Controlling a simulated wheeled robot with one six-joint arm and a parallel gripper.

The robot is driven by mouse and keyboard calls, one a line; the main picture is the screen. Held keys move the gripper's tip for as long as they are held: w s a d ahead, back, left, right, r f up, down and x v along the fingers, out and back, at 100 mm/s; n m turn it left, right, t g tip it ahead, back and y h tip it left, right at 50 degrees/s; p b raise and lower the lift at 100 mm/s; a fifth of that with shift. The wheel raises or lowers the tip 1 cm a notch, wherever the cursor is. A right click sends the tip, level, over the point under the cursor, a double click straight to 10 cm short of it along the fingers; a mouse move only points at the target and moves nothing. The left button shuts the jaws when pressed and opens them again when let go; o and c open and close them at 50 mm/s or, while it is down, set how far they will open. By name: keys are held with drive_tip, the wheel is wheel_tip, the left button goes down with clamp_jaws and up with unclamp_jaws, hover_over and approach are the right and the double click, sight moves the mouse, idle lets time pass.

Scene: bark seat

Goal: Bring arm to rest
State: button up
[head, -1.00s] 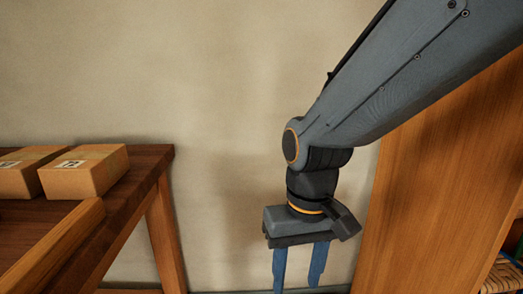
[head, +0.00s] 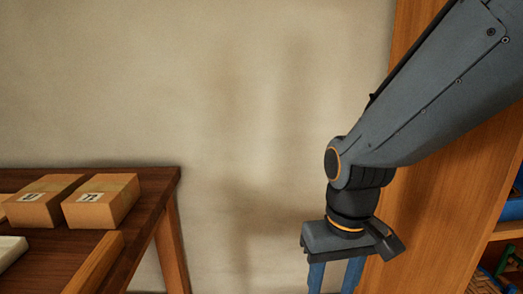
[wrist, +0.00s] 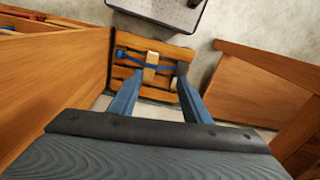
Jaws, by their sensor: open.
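My gripper (head: 336,277) hangs pointing down at the lower right in the head view, in front of the beige wall and beside a wooden cabinet side (head: 425,190). Its two blue fingers are apart with nothing between them; their tips are cut off by the lower edge of that view. In the wrist view my gripper (wrist: 153,88) shows its fingers spread above a slatted wooden piece (wrist: 130,60) low down, with a blue strap and a light block on it. I cannot tell the exact height between them.
A wooden table (head: 150,188) stands at left with two cardboard boxes (head: 100,200) (head: 42,200) on it. A shelf (head: 507,230) with blue and green items is at far right. A grey-topped thing (wrist: 165,8) shows at the top of the wrist view.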

drive_tip(key=s+d+r+m+p, duration=0.1)
drive_tip(key=d+r+m+p, duration=0.1)
drive_tip(key=d+r+p, duration=0.4)
drive_tip(key=r+p, duration=0.1)
drive_tip(key=p, duration=0.3)
drive_tip(key=shift+d+p, duration=0.3)
drive_tip(key=shift+r, duration=0.1)
drive_tip(key=shift+c, duration=0.4)
